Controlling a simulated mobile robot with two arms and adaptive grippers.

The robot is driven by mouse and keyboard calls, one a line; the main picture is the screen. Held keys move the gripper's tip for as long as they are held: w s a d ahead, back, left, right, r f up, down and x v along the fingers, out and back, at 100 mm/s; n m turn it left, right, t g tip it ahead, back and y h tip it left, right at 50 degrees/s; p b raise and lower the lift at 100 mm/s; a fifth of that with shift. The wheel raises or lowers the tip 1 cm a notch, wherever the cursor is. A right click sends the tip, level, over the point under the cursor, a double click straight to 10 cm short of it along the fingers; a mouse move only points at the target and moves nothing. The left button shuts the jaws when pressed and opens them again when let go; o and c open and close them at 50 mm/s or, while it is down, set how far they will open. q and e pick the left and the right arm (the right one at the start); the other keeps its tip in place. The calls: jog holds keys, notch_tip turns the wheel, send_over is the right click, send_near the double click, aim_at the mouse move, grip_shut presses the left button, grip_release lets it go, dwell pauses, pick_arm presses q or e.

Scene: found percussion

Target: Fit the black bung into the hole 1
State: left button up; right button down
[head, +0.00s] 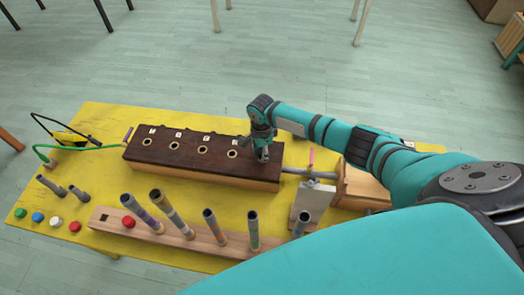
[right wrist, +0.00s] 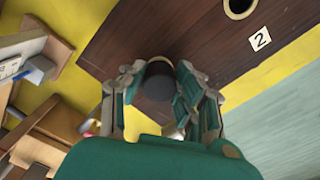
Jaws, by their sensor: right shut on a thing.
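The dark brown wooden block (head: 190,163) lies on the yellow table with a row of holes along its top. My right gripper (head: 262,153) is over the block's right end, pointing down. In the right wrist view, my right gripper (right wrist: 158,90) is shut on the black bung (right wrist: 157,84), a dark round piece between the fingers. A hole (right wrist: 240,5) and a label reading 2 (right wrist: 260,39) show at the upper right there. Hole 1 is not seen; I cannot tell whether the bung is above it or in it. My left gripper is not in view.
Several coloured bungs, including a blue one (head: 37,217), lie at the table's front left. A wooden rack (head: 180,238) with upright tubes stands in front of the block. A wooden box (head: 362,188) and a pale stand (head: 312,200) are to the right.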

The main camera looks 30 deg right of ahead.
jog(key=shift+f, duration=0.5)
jog(key=c, duration=0.9)
grip_release()
jog(key=shift+r, duration=0.15)
notch_tip(320, 180, up, 12)
jog(key=shift+f, duration=0.1)
